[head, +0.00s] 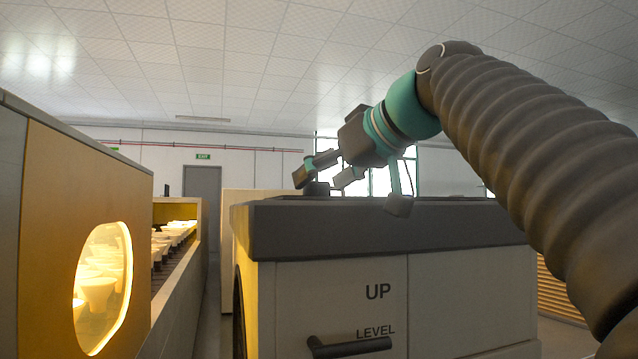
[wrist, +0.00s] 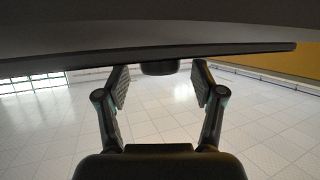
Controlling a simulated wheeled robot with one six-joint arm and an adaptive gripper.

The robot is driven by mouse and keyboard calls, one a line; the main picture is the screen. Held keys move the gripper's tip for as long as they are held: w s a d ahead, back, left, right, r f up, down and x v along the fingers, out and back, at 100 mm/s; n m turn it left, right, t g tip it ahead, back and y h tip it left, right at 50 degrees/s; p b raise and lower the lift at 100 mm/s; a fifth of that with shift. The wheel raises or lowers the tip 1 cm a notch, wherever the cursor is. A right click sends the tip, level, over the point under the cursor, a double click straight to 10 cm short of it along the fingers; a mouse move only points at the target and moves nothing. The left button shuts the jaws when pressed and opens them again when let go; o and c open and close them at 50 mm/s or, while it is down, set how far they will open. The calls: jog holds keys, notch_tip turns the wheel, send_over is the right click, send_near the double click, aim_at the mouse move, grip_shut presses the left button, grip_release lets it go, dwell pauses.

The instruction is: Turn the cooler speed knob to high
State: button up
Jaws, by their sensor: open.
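The cooler is the big pale box with a dark top rim (head: 390,228) in the middle of the head view. A short dark knob (head: 317,188) stands at its top edge. In the wrist view a dark round knob (wrist: 158,68) shows below the dark edge, between my fingers. My gripper (head: 323,178) is tilted down at the cooler top. In the wrist view my gripper (wrist: 160,80) is open, with one finger on each side of the knob and a visible gap to each. No speed marks or pointer on the knob can be seen.
A dark lever handle (head: 350,346) sits on the cooler front under the words UP and LEVEL. At left stands a yellow-lit oven (head: 48,235) with a glowing window, and a conveyor (head: 180,285) carrying several bulbs. A narrow aisle lies between conveyor and cooler.

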jog(key=shift+w+a+f, duration=0.1)
jog(key=shift+w+a, duration=0.15)
jog(key=shift+w, duration=0.05)
jog(key=c, duration=1.1)
jog(key=shift+c, duration=0.2)
jog(key=shift+s+m+h, duration=0.1)
jog(key=shift+m+h, duration=0.2)
jog(key=shift+a+m+t+h+p, duration=0.15)
jog(key=shift+m+t+h+p, duration=0.35)
jog(key=shift+m+h, duration=0.4)
jog(key=shift+a+m+t+h+p, duration=0.15)
jog(key=shift+m+t+h+p, duration=0.35)
jog(key=shift+m+h, duration=0.35)
jog(key=shift+a+f+m+h+p, duration=0.1)
jog(key=shift+m+h+p, duration=0.25)
jog(key=shift+m+h, duration=1.05)
jog(key=shift+a+f+m+h+p, duration=0.1)
jog(key=shift+m+h+p, duration=0.25)
jog(key=shift+m+h, duration=1)
jog(key=shift+h, duration=0.6)
